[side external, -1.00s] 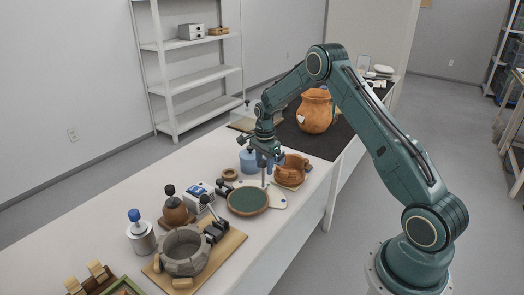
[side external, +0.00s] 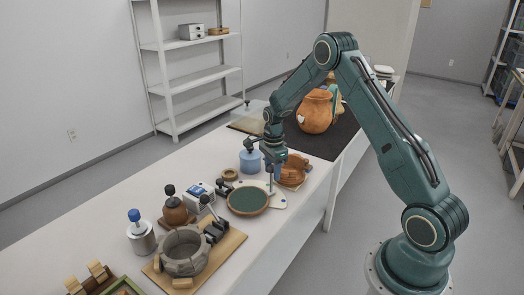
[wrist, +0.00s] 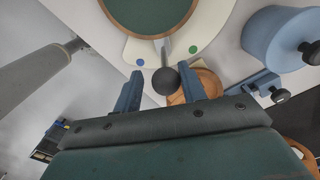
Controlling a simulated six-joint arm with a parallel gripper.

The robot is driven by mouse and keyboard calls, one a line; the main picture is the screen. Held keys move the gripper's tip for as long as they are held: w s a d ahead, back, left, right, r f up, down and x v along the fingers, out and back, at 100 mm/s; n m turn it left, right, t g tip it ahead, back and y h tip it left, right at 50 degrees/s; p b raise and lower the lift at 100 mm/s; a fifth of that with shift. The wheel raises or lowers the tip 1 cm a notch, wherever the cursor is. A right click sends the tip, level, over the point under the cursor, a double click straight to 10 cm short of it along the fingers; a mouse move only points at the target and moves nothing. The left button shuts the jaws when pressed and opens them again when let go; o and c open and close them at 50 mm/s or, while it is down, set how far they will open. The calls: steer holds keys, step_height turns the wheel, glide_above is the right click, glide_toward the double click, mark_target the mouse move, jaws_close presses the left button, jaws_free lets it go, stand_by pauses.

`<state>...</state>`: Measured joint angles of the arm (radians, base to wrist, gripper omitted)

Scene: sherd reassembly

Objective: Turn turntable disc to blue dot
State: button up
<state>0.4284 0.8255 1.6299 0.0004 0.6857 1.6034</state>
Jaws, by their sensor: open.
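The turntable disc (side external: 248,201) has a green top and brown rim and sits on a cream base plate (side external: 280,200). In the wrist view the disc (wrist: 150,12) is cut off by the top edge. A grey lever with a black ball knob (wrist: 165,81) sticks out from the disc. On the plate (wrist: 135,47), a blue dot (wrist: 140,62) lies just left of the lever and a green dot (wrist: 193,49) lies to its right. My gripper (wrist: 161,71) is open, with one blue finger on each side of the knob; contact is not clear. In the side view my gripper (side external: 273,172) is beside the disc.
A blue jar (side external: 250,161) stands behind the disc, and an orange broken pot (side external: 293,171) is close to the right of my gripper. A stone-like ring holder (side external: 182,251), a clamp and small jars stand to the left. A large orange jar (side external: 314,111) is at the back.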

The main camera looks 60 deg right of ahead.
steer(key=s+a+r+m, duration=0.2)
steer(key=s+r, duration=0.1)
steer(key=r, duration=0.2)
steer(key=shift+a+r, duration=0.2)
steer(key=shift+a, duration=0.15)
stand_by(1.5)
steer(key=shift+r, duration=0.1)
stand_by(0.4)
